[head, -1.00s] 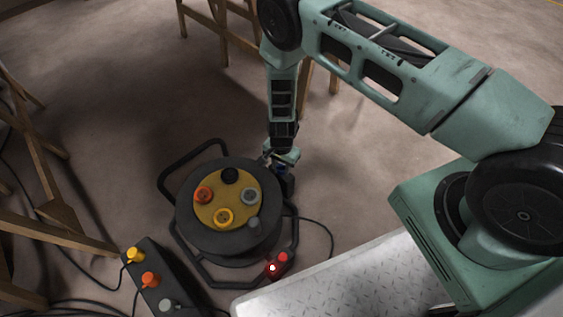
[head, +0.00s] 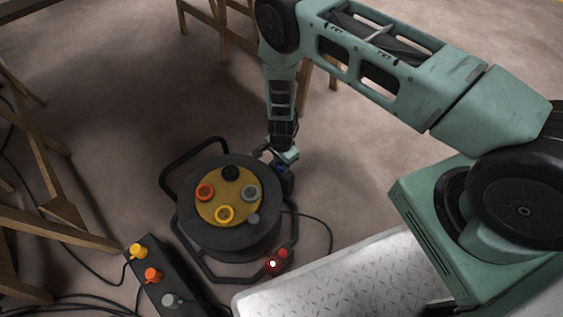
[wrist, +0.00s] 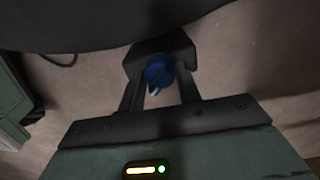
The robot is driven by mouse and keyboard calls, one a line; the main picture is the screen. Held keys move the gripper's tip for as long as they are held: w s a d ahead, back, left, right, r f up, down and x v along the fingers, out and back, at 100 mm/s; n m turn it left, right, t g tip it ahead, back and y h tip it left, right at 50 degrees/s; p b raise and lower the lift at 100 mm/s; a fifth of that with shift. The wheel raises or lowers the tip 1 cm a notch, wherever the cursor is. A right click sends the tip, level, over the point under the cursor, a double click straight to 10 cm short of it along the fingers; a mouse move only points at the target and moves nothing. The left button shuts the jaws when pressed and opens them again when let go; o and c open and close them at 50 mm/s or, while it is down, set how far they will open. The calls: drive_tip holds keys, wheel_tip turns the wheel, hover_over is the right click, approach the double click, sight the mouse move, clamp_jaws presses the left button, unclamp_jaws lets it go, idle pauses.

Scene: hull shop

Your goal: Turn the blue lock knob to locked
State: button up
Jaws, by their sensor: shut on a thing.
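The blue lock knob (wrist: 158,70) sits on a dark mount at the side of the black cable reel (head: 228,248). A pale mark shows on the knob's lower edge in the wrist view. My gripper (wrist: 160,84) has a finger on each side of the knob and is shut on it. In the head view my gripper (head: 284,166) is at the reel's right side, where only a bit of blue shows. The fingertips are small and dark there. I cannot read any locked marking.
The reel's yellow face (head: 228,196) carries several round sockets. A red glowing light (head: 272,264) is at the reel's foot. A dark box (head: 160,290) with coloured plugs stands at lower left. A tread-plate surface (head: 345,275) is at lower right. Wooden trestles and cables lie to the left.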

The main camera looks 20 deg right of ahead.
drive_tip(key=o, duration=1)
drive_tip(key=shift+c, duration=0.2)
wheel_tip(320, 180, up, 17)
drive_tip(key=p, duration=0.6)
drive_tip(key=shift+r, duration=0.2)
